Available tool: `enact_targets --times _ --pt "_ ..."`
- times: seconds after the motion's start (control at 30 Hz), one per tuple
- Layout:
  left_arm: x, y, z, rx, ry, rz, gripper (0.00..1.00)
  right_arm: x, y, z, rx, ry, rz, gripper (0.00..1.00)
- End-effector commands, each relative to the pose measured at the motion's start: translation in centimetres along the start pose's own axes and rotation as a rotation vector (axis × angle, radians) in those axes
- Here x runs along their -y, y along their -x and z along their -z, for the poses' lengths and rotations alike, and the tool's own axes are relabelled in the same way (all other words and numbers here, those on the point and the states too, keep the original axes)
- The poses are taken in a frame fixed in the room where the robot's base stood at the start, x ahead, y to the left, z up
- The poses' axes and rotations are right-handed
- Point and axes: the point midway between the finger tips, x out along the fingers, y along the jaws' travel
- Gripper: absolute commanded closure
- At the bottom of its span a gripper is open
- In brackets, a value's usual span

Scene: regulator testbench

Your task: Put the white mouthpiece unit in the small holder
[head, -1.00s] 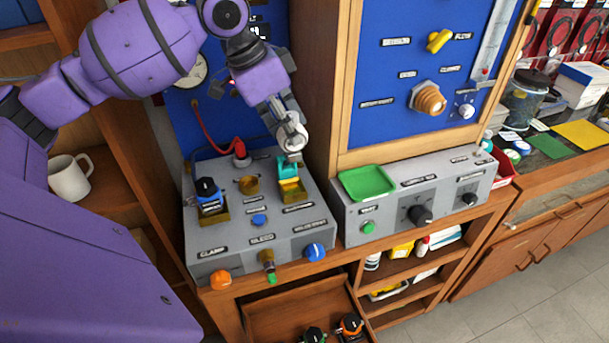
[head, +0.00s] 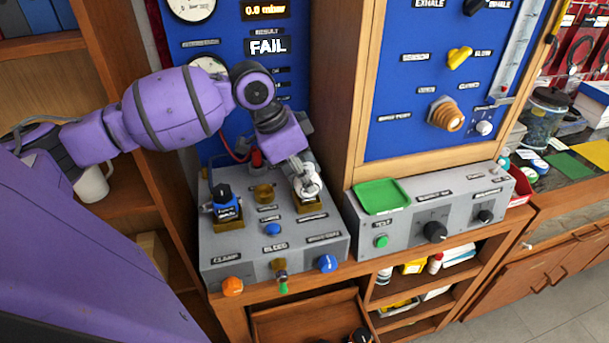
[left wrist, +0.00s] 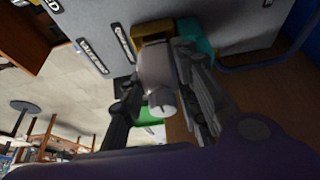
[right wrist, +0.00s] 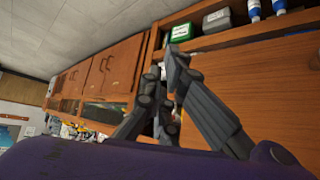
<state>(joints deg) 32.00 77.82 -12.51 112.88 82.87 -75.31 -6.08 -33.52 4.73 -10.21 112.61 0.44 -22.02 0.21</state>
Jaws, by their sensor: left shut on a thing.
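My left gripper (head: 305,186) is shut on the white mouthpiece unit (left wrist: 158,88), a pale rounded piece between the fingers in the left wrist view. In the head view the gripper is directly above a square brass holder (head: 310,208) at the right of the grey bench box. That holder (left wrist: 153,27) also shows just past the unit in the left wrist view, beside a teal part (left wrist: 197,38). I cannot tell whether the unit touches the holder. My right gripper (right wrist: 164,62) shows only in its own wrist view; whether its fingers meet is unclear.
A second brass holder (head: 229,223) at the left carries a black-and-blue unit (head: 223,198). A round brass fitting (head: 264,193) lies between them. A green tray (head: 382,196) sits on the neighbouring grey box. An open drawer (head: 305,320) is below. The display (head: 268,46) reads FAIL.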

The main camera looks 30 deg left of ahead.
Motion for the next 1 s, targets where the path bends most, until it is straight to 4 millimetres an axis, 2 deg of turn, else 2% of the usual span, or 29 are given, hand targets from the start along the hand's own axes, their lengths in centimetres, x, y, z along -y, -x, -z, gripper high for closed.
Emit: enact_targets --times 0.07,0.1,0.17,0.47,0.57,1.0 --pt "0.0 -0.1 0.0 -0.001 0.000 0.000 1.00 0.1 0.0 0.1 -0.001 -0.004 0.000 1.00" --pt "0.0 -0.2 -0.1 -0.001 0.000 0.000 0.68 0.1 0.1 0.0 0.000 -0.005 0.000 1.00" --pt "0.0 -0.2 -0.1 0.000 0.000 0.000 0.63 0.1 0.1 -0.1 0.002 -0.006 -0.001 1.00" --pt "0.0 -0.1 0.0 0.000 0.000 0.000 0.63 -0.1 0.2 -1.4 0.024 -0.003 -0.003 1.00" --pt "0.0 0.6 0.0 0.001 0.000 0.001 0.63 -0.2 0.3 -1.3 0.024 0.001 -0.003 1.00" --pt "0.1 9.5 0.1 -0.001 0.000 0.004 0.63 -0.1 0.7 0.8 -0.005 0.007 0.004 1.00"
